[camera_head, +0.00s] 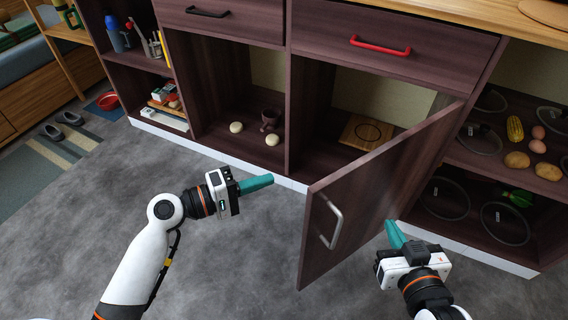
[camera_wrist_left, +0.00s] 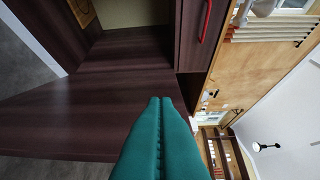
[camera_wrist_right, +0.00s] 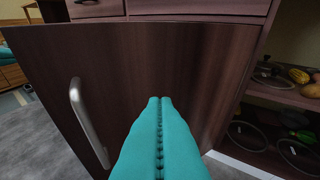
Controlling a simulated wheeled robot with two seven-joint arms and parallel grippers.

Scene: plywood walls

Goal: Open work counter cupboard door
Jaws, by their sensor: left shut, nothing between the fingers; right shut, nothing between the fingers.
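The cupboard door (camera_head: 375,190) of the dark wood work counter stands swung well out from the right compartment, hinged at its right side. Its silver handle (camera_head: 331,222) is on the outer face near the free edge; it also shows in the right wrist view (camera_wrist_right: 88,122). My left gripper (camera_head: 272,180) is shut and empty, left of the door's free edge, in front of the opening. My right gripper (camera_head: 391,224) is shut and empty, on the outer-face side, right of the handle. In the right wrist view its teal fingers (camera_wrist_right: 160,100) point at the door's outer face; contact cannot be told.
The opened compartment holds a wooden board (camera_head: 367,132). The left compartment holds a mug (camera_head: 270,119) and pale round items. Drawers above have a red handle (camera_head: 380,46) and a black handle (camera_head: 207,12). Open shelves with pan lids (camera_head: 446,198) stand right.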

